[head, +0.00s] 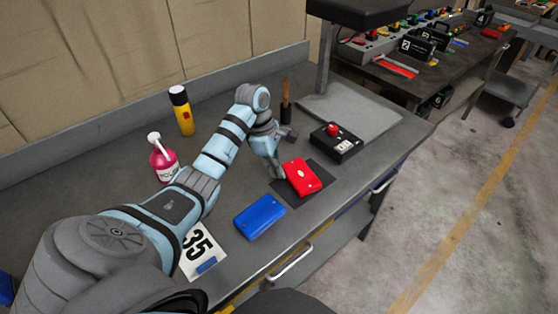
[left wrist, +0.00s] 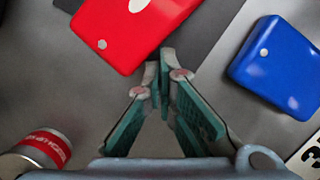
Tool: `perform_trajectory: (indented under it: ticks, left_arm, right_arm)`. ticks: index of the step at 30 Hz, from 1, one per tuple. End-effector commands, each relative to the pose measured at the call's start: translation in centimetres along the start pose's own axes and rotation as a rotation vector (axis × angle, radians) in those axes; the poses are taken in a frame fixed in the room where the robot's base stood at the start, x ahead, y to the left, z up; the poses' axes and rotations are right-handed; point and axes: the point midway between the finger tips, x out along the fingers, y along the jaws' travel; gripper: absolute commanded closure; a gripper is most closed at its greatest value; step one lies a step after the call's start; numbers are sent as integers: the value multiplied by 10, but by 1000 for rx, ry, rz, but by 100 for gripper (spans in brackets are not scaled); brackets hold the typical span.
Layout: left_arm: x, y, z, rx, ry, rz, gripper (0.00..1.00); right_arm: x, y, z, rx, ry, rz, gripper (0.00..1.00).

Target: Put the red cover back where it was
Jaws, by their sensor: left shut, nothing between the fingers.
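The red cover (head: 301,177) lies on a dark mat (head: 318,172) on the grey workbench, turned at an angle to it. It also shows at the top of the left wrist view (left wrist: 128,28). A blue cover (head: 260,216) lies on the bench to the left of the mat and shows at the right in the left wrist view (left wrist: 280,62). My left gripper (head: 277,172) is beside the red cover's left end. In the left wrist view its fingertips (left wrist: 162,75) are together with nothing between them, close to the cover's edge. My right gripper is not in view.
A black box with a red button (head: 337,142) stands behind the mat. A pink spray bottle (head: 163,160), a yellow can (head: 182,110) and a number card (head: 198,250) are on the left. A wooden-handled tool (head: 286,98) stands behind the gripper.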

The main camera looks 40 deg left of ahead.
Motion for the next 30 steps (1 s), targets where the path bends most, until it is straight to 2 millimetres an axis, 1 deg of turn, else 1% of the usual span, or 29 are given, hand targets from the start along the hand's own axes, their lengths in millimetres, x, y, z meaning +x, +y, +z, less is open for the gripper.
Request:
perform_trajectory:
  ticks: [5, 8, 11, 13, 14, 15, 16, 18, 19, 21, 25, 30]
  left_arm:
    - [1, 0, 0, 0, 1, 0, 100]
    - [0, 1, -6, -1, 2, 0, 100]
    - [-4, 1, -25, -8, 5, 3, 100]
    - [-7, 2, -47, -17, 7, 5, 100]
    - [-17, 2, -48, -15, 4, 8, 100]
    - [-32, 2, -46, -12, 1, 10, 100]
    - [-43, 2, -46, -13, 2, 9, 100]
    - [-68, 2, -45, -14, 2, 8, 100]
    - [-80, 1, -43, -14, 1, 4, 100]
    - [-98, 1, -42, -13, 2, 4, 100]
    - [-112, 1, -43, -12, 1, 4, 100]
    - [-112, 1, -44, -12, 1, 3, 100]
  right_arm:
    - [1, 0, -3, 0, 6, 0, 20]
    - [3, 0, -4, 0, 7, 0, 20]
    - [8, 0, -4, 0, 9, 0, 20]
    - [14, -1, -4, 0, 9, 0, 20]
    - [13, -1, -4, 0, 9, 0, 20]
    - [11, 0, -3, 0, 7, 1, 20]
    - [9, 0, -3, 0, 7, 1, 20]
    - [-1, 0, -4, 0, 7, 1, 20]
    - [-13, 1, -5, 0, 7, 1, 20]
    - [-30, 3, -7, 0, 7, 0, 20]
    - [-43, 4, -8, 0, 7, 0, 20]
    - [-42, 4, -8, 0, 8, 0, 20]
